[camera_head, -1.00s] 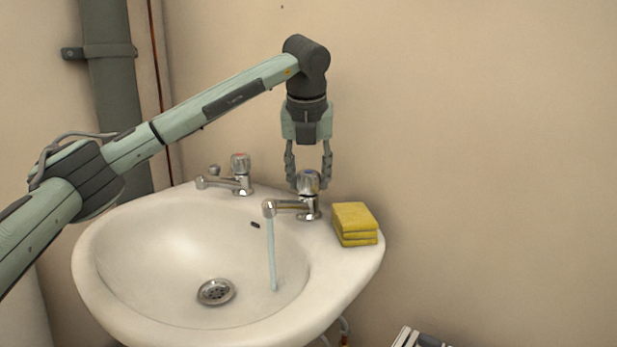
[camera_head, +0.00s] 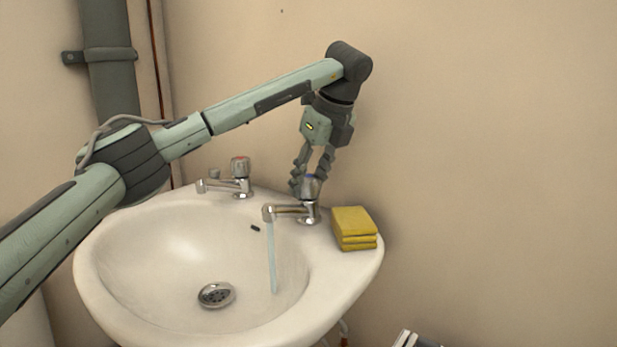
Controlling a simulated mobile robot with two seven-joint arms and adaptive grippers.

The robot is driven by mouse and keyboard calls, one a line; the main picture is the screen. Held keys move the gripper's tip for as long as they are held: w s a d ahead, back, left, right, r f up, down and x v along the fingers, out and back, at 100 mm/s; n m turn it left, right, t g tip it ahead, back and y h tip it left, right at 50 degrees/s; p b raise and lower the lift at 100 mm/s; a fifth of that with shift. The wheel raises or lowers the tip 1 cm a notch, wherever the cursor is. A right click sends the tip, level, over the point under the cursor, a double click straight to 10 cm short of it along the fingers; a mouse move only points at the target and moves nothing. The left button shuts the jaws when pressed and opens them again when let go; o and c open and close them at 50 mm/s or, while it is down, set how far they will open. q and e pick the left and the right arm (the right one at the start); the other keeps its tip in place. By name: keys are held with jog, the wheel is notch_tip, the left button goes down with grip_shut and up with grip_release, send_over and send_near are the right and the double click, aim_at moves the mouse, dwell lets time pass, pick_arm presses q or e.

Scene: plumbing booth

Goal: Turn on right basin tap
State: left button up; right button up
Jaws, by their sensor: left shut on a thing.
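The right basin tap (camera_head: 290,212) is chrome with a clear knob marked blue on top, and stands at the right rear of the white basin (camera_head: 100,290). A thin stream of water (camera_head: 271,260) runs from its spout into the bowl. My left gripper (camera_head: 311,187) comes down from above, tilted, and its fingers are shut on the tap's knob (camera_head: 311,186), partly hiding it. The left basin tap (camera_head: 239,180), with a red-marked knob, stands further left with no water showing. My right gripper is not in view.
Yellow sponges (camera_head: 354,228) lie stacked on the basin rim just right of the tap. A grey pipe (camera_head: 108,60) runs up the wall at left. The wall is close behind the taps. A partly seen object (camera_head: 415,340) is at the bottom edge.

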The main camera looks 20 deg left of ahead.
pick_arm(q)
jog(key=shift+n, duration=0.3)
dwell(0.4)
jog(key=o, duration=1.2)
jog(key=shift+c, duration=0.2)
jog(key=shift+r, duration=0.1)
jog(key=v, duration=1.2)
jog(key=shift+w, duration=0.15)
